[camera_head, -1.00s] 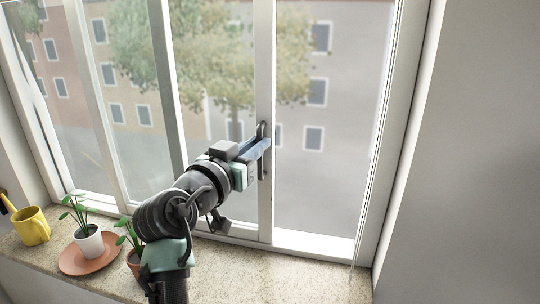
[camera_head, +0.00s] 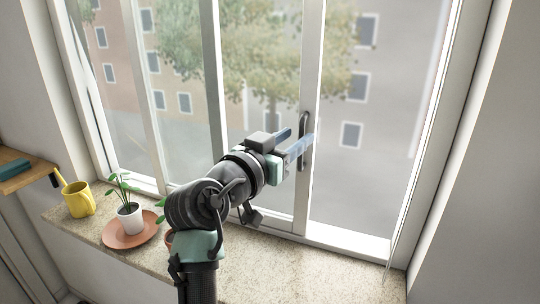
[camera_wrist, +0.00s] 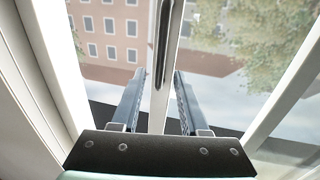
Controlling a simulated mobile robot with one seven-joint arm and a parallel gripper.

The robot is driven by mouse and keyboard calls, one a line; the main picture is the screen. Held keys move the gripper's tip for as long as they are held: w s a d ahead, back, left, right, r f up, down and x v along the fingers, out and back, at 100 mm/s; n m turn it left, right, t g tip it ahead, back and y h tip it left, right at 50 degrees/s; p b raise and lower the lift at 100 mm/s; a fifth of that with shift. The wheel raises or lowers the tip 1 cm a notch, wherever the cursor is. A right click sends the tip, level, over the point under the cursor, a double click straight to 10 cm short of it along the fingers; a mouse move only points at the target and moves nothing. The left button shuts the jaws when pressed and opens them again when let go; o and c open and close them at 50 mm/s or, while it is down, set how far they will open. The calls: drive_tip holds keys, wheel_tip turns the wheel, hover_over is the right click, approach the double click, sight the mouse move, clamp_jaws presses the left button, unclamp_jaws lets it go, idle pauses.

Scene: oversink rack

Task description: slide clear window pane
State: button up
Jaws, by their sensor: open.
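The sliding window pane has a white upright frame (camera_head: 310,70) with a dark vertical pull handle (camera_head: 304,125) on it. A tree and buildings show through its glass (camera_head: 262,75). My gripper (camera_head: 299,137) is at the handle's height, with its two blue fingers apart. In the wrist view the handle (camera_wrist: 162,45) lies ahead of the gap between the open fingers (camera_wrist: 160,85), lined up with the white frame. The fingers stand on either side of that frame in the picture. Whether they touch the handle or frame I cannot tell.
A speckled sill (camera_head: 300,272) runs below the window. On its left stand a yellow watering can (camera_head: 80,203), a white potted plant (camera_head: 130,218) on a terracotta saucer (camera_head: 113,241), and another plant partly behind my arm. The sill's right part is clear. A wooden shelf (camera_head: 25,178) is at far left.

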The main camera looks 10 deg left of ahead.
drive_tip(key=b+v, duration=0.2)
drive_tip(key=v, duration=0.9)
drive_tip(key=s+d+r+n+t+y+p, duration=0.1)
drive_tip(key=s+d+r+t+y, duration=0.15)
drive_tip(key=r, duration=0.55)
drive_tip(key=s+d+r+n+t+y+p, duration=0.2)
drive_tip(key=d+r+t, duration=0.15)
drive_tip(key=r, duration=0.35)
drive_tip(key=s+r+n+t+y+p, duration=0.1)
drive_tip(key=s+r+t, duration=0.4)
drive_tip(key=s+r, duration=0.5)
drive_tip(key=s+n+y, duration=0.1)
drive_tip(key=y, duration=0.1)
drive_tip(key=shift+d+y, duration=0.35)
